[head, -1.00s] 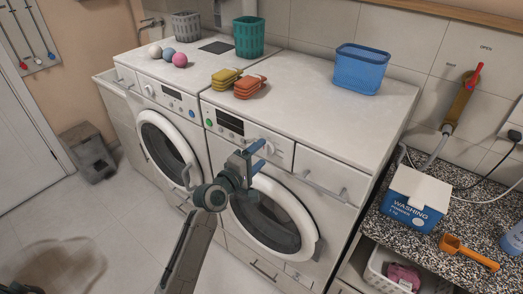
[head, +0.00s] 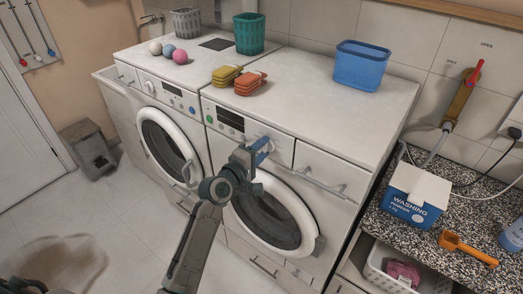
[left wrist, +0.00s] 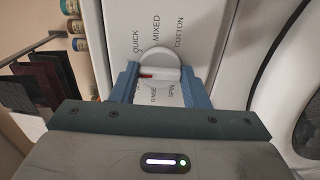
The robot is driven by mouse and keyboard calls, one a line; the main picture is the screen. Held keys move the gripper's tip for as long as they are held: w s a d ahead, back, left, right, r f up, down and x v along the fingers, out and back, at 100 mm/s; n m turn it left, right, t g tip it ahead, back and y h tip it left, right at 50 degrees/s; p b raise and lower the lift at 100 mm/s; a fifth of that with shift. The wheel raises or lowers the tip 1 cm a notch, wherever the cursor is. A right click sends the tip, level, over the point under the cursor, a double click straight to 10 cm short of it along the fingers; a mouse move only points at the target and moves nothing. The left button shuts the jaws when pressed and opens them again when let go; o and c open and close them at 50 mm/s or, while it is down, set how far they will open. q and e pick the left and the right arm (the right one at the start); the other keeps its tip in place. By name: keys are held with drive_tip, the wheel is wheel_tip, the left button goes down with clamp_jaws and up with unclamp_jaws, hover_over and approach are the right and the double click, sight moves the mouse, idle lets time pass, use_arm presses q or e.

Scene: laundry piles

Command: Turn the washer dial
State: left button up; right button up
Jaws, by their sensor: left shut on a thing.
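The right-hand washer (head: 232,150) is white with a round door, a display and a dial on its front panel. The dial (left wrist: 158,62) is a white knob with a raised grip bar and a red mark toward the left in the left wrist view. Labels QUICK, MIXED and COTTON stand above it there, RINSE and SPIN below. My left gripper (head: 263,149) is at the panel, its blue fingers on both sides of the knob in the left wrist view (left wrist: 160,82), shut on it. In the head view the fingers largely cover the dial. My right gripper is not in view.
A second machine (head: 150,75) stands to the left. On top are sponges (head: 250,83), balls (head: 180,57), baskets and a blue tub (head: 360,66). A washing powder box (head: 414,196) and an orange scoop (head: 467,249) lie on the right counter. The floor in front is partly clear.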

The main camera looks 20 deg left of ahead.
use_arm(q)
drive_tip(key=m+b, duration=0.2)
drive_tip(key=m, duration=0.1)
drive_tip(key=shift+f, duration=0.25)
drive_tip(key=shift+r+m+b, duration=0.1)
drive_tip(key=shift+m+b, duration=1.5)
drive_tip(key=shift+m, duration=0.5)
drive_tip(key=o, duration=1)
drive_tip(key=shift+c, duration=0.2)
drive_tip(key=shift+r, duration=0.1)
drive_tip(key=b+v, duration=0.2)
drive_tip(key=v, duration=0.8)
drive_tip(key=shift+s, duration=0.4)
